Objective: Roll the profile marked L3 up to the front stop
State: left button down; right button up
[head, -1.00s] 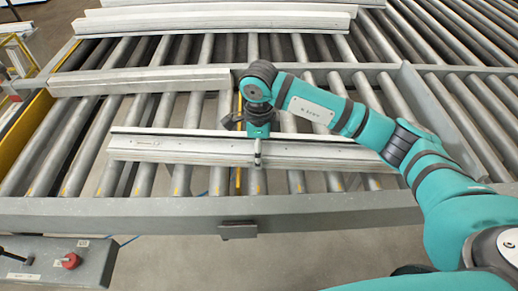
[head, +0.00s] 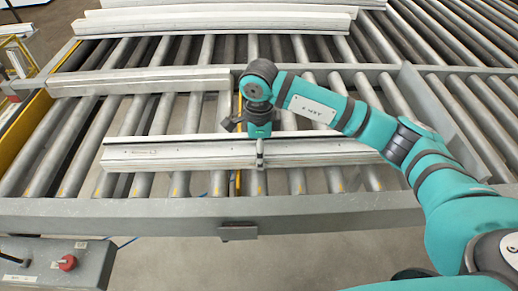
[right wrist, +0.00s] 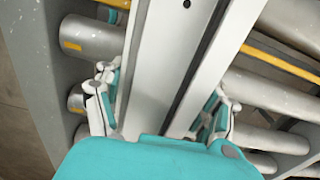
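A long pale grey profile (head: 200,150) lies crosswise on the rollers of the near section. A small label shows near its left end, but I cannot read it. My left gripper is out of view.
Another profile (head: 140,80) lies farther back on the left, and several more (head: 210,22) lie at the back. A grey divider plate (head: 425,95) stands on the right. A control box (head: 60,258) with a red knob is at front left.

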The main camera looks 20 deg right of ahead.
jog(key=o, duration=0.5)
jog(key=shift+o, duration=0.2)
notch_tip(320, 180, up, 12)
